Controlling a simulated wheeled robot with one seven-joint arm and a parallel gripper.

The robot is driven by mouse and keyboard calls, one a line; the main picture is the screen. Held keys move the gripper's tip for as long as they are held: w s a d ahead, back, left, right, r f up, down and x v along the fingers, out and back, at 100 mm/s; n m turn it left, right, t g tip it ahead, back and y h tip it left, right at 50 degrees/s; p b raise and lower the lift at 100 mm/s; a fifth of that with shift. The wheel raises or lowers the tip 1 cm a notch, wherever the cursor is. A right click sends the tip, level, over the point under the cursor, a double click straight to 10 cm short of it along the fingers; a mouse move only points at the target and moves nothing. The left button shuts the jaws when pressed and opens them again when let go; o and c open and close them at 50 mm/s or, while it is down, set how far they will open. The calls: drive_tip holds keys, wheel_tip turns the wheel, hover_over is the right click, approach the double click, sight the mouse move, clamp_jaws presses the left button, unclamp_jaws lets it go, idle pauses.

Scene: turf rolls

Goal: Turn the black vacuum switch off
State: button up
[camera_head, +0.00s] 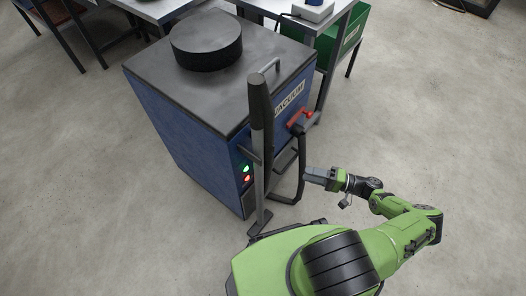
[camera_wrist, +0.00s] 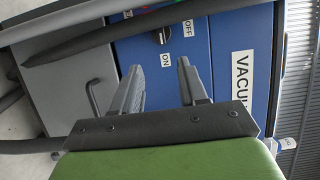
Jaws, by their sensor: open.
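The black vacuum switch (camera_wrist: 161,37) is a small knob on the blue cabinet panel in the wrist view, between an ON label (camera_wrist: 166,60) and an OFF label (camera_wrist: 188,28). I cannot tell which label it points at. My gripper (camera_wrist: 159,66) is open and empty; the switch lies beyond the gap between its fingertips, apart from them. In the head view my gripper (camera_head: 307,178) is right of the blue vacuum cabinet (camera_head: 180,130), near its front. The switch cannot be made out there. A green light (camera_head: 246,167) and a red light (camera_head: 246,178) show on the cabinet.
A dark upright handle (camera_head: 259,110) and a hose (camera_head: 301,165) stand before the cabinet front. A dark bar (camera_wrist: 85,38) crosses near the switch. A red lever (camera_head: 300,117) sticks out by the VACUUM label (camera_wrist: 243,85). Floor at right (camera_head: 440,120) is clear.

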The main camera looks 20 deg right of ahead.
drive_tip(key=x, duration=1.5)
drive_tip(key=shift+w+a+b, duration=0.15)
drive_tip(key=shift+a+b, duration=0.15)
drive_tip(key=shift+b, duration=0.1)
clamp_jaws()
